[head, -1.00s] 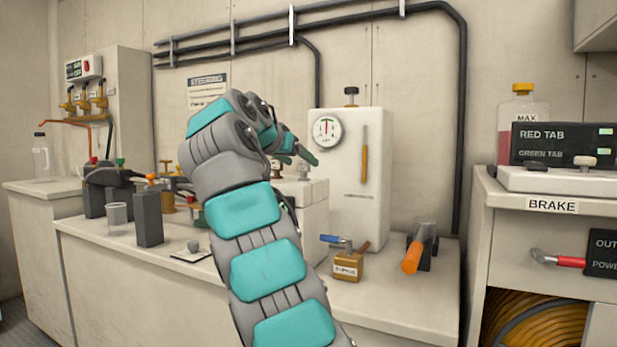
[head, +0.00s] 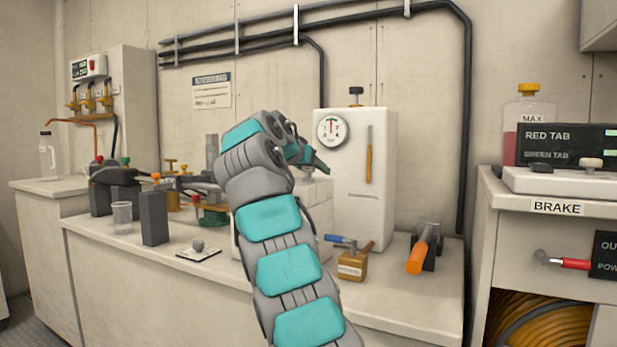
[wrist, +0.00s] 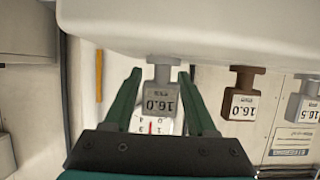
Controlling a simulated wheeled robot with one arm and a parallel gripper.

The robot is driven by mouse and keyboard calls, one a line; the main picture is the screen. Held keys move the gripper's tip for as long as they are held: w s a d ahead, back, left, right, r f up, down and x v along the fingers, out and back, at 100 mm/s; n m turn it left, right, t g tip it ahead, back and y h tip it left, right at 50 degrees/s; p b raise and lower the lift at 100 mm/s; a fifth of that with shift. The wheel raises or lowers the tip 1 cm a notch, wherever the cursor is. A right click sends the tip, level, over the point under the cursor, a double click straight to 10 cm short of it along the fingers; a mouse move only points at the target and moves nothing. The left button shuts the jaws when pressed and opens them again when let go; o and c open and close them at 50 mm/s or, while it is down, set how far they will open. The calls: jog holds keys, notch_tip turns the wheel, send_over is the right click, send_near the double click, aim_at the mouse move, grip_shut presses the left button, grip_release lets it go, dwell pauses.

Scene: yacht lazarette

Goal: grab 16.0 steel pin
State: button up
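In the wrist view, which looks upside down, a grey steel pin (wrist: 161,100) with a label reading 16.0 stands between the fingers of my gripper (wrist: 159,76). The fingers are dark green and apart, one on each side of the pin, with a visible gap on both sides. A brown pin (wrist: 241,97), also marked 16.0, is to the right, outside the fingers. A grey pin (wrist: 305,105) marked 16.5 is at the right edge. In the head view my arm hides the steel pin.
A pale rounded surface (wrist: 190,28) fills the top of the wrist view, close to the pins. In the head view, a white box with a gauge (head: 355,180) stands behind my arm. A small brown box (head: 352,266) and an orange-handled tool (head: 418,255) are on the bench to the right.

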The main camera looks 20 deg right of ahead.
grip_shut()
dwell(0.5)
notch_tip(320, 180, up, 10)
jog(key=p, duration=0.9)
jog(key=shift+p, duration=0.4)
